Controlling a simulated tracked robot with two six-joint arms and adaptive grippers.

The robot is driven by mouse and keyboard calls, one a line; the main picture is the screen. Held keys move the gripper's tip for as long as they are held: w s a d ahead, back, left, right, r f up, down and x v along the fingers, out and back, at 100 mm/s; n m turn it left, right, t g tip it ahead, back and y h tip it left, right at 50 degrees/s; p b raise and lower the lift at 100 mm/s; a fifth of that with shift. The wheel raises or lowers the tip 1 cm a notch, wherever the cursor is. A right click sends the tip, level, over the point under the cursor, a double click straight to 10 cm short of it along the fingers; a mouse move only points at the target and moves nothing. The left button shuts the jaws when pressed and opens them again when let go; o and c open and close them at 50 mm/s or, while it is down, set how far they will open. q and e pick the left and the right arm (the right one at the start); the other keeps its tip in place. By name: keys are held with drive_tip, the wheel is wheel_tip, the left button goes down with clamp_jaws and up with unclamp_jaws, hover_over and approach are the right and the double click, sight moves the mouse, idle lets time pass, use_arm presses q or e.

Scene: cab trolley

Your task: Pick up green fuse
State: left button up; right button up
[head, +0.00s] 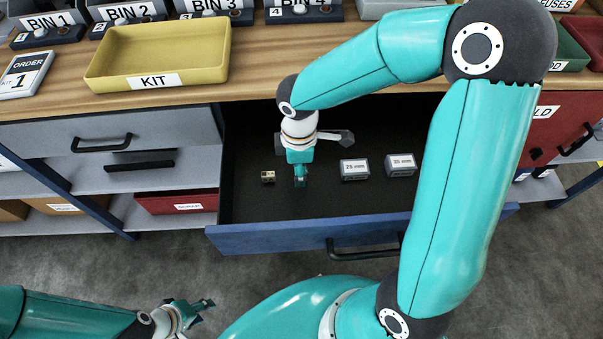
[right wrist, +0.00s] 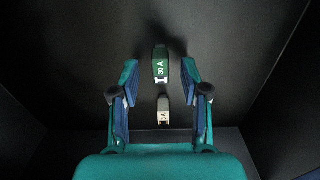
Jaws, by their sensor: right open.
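The green fuse (right wrist: 160,66), marked 30 A, lies on the dark floor of the open drawer in the right wrist view. My right gripper (right wrist: 161,76) is open, one finger on each side of the fuse in that view, with gaps on both sides; I cannot tell the height between them. In the head view the right gripper (head: 300,177) reaches down into the drawer, and the green fuse is hidden there. A beige fuse (right wrist: 163,114) lies closer to the gripper's palm side. My left gripper (head: 198,311) is at the bottom left, open and empty, away from the drawer.
The blue-fronted drawer (head: 275,237) is pulled out. Inside it, a 25 mm box (head: 354,175) and a 35 mm box (head: 401,170) stand to the right of the gripper. A yellow KIT tray (head: 205,62) and several labelled bins sit on the worktop above.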

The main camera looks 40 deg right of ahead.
drive_tip(key=shift+f, duration=0.7)
clamp_jaws()
drive_tip(key=shift+r, duration=0.1)
